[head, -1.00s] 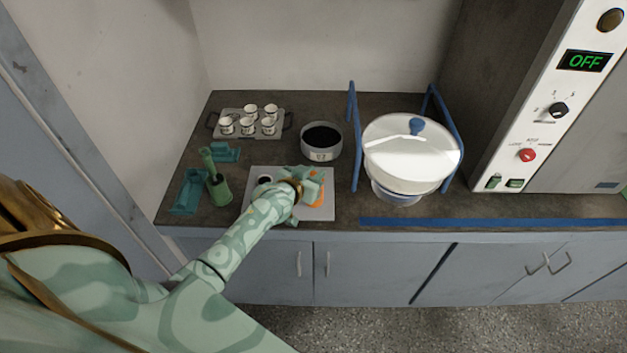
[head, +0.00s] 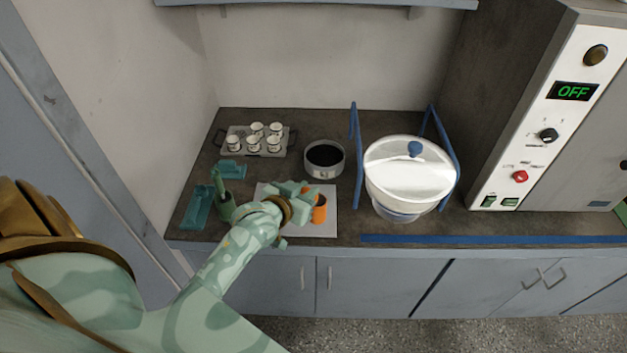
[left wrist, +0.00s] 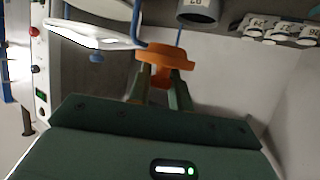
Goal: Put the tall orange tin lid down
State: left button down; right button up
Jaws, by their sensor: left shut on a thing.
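My left gripper (head: 303,192) is over the light grey mat (head: 325,228) on the counter. In the left wrist view its two green fingers (left wrist: 160,88) are shut on the knob of the orange lid (left wrist: 165,54). In the head view the gripper mostly hides the lid. Whether the lid touches anything is not clear. My right gripper is not in view.
Behind the mat stands a round sieve pan (head: 324,160) with dark contents. A tray (head: 233,131) with several white cups is at back left. A white-lidded shaker (head: 408,165) between blue rails is at right.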

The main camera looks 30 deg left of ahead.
pick_arm(q)
jog(key=d+v, duration=0.1)
jog(key=v, duration=0.5)
jog(key=w+d+r+b, duration=0.3)
jog(key=d+r+b, duration=0.4)
jog(key=d+r, duration=0.1)
jog(key=shift+d+b, duration=0.3)
jog(key=shift+d, duration=0.45)
jog(key=shift+r, duration=0.1)
jog(key=shift+a, duration=0.1)
